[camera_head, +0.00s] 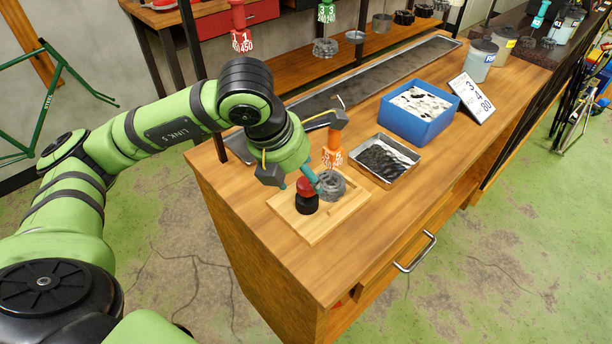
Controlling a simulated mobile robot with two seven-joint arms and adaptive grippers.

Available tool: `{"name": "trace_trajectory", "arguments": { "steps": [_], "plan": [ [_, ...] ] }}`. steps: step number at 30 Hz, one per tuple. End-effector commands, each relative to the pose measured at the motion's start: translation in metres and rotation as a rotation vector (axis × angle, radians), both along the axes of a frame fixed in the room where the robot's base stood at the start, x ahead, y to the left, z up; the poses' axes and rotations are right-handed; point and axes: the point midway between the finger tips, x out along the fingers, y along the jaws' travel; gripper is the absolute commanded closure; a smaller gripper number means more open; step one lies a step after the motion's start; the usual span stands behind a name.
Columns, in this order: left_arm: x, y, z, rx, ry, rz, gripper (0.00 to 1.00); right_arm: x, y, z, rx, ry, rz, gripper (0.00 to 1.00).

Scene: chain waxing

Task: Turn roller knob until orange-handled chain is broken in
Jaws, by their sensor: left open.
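The red knob (306,186) stands on a black base at the front left of a light wooden board (318,223). Just right of it, a grey coiled chain (333,186) sits at the board, with the orange handle (333,150) upright behind it. My left gripper (301,187) points down at the knob. Its teal fingertips are apart, one on each side of the knob's top; I cannot tell whether they touch it. The right fingertip overlaps the chain's left edge in the picture. My right gripper is out of view.
A metal tray of dark pieces (409,155) and a blue bin (445,123) lie right of the board. A sign (471,98) and jars (480,62) stand behind. Red-handled (238,20) and green-handled (327,12) chains hang at the back. The bench's front corner is clear.

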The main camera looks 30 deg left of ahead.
Motion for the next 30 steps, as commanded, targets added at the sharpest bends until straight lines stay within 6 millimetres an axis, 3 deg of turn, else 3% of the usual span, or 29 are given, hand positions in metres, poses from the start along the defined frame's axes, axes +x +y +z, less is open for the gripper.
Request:
{"name": "trace_trajectory", "arguments": {
  "steps": [7,17,21,30],
  "plan": [
    [0.01,-0.003,-0.026,0.001,0.002,0.0,0.36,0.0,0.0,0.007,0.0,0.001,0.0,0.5],
    [0.012,-0.004,-0.031,0.001,0.0,-0.003,0.36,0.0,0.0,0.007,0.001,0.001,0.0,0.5],
    [0.012,-0.004,-0.03,0.0,-0.001,-0.003,0.91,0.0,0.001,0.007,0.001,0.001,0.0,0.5],
    [0.013,-0.004,-0.03,-0.001,-0.004,-0.013,0.91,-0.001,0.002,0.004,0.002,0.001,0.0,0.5]
  ]
}}
